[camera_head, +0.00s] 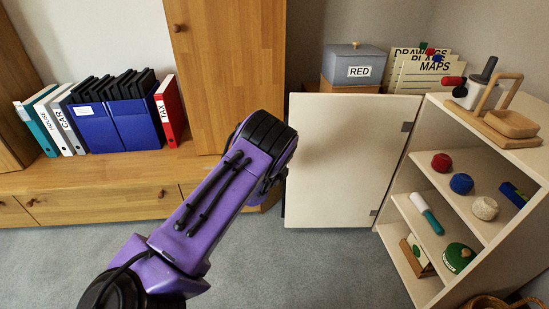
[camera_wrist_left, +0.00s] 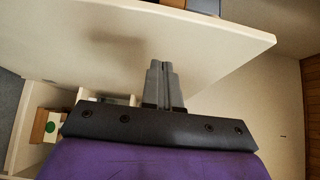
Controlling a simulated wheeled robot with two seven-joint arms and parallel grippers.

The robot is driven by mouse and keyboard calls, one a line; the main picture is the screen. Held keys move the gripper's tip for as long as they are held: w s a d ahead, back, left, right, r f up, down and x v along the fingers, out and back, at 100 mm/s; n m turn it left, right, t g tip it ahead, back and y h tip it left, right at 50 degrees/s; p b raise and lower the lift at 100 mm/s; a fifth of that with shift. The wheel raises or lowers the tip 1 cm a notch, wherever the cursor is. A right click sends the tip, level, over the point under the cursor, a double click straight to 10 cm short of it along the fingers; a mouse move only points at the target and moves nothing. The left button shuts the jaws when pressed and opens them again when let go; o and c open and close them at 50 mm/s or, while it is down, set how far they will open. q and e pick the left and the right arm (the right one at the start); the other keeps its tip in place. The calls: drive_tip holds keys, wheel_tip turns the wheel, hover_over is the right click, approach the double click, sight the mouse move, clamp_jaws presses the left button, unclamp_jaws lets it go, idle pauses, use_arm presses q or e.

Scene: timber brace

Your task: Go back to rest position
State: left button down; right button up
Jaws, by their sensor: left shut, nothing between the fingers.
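My left arm comes in from the lower left of the head view, purple with a black wrist end. Its fingers are hidden behind that wrist end in the head view. In the left wrist view my left gripper (camera_wrist_left: 163,84) is shut, its two grey fingers together with nothing between them. A cream panel, apparently the open cabinet door (camera_head: 345,160), lies beyond the fingers; I cannot tell the exact gap. The door stands open on the left side of the cream cabinet (camera_head: 402,252). My right gripper is not in view.
The cabinet shelves hold red (camera_head: 441,162), blue (camera_head: 461,184) and cream (camera_head: 485,208) balls, a teal-and-white cylinder (camera_head: 427,214) and a green round item (camera_head: 458,257). A wooden sideboard (camera_head: 100,205) with binders stands at the left. Grey carpet (camera_head: 300,265) is clear in front.

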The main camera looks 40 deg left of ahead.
use_arm(q)
drive_tip(key=s, duration=1)
drive_tip(key=shift+s+a, duration=0.15)
drive_tip(key=shift+s, duration=0.15)
drive_tip(key=s+d+f+n+g+y, duration=0.3)
drive_tip(key=s+f+n+g, duration=0.4)
drive_tip(key=s+f+n, duration=0.55)
drive_tip(key=s+d+f+n+g+h, duration=0.1)
drive_tip(key=s+d+f+n+g, duration=0.35)
drive_tip(key=s+d, duration=0.35)
drive_tip(key=s+d+f+n+g+h, duration=0.1)
drive_tip(key=s+d+f+n+g, duration=0.35)
drive_tip(key=s, duration=0.55)
wheel_tip(320, 180, up, 17)
drive_tip(key=d+n+t+p, duration=0.1)
drive_tip(key=p, duration=1.6)
drive_tip(key=shift+d+r+p, duration=0.2)
drive_tip(key=shift+d+p, duration=0.1)
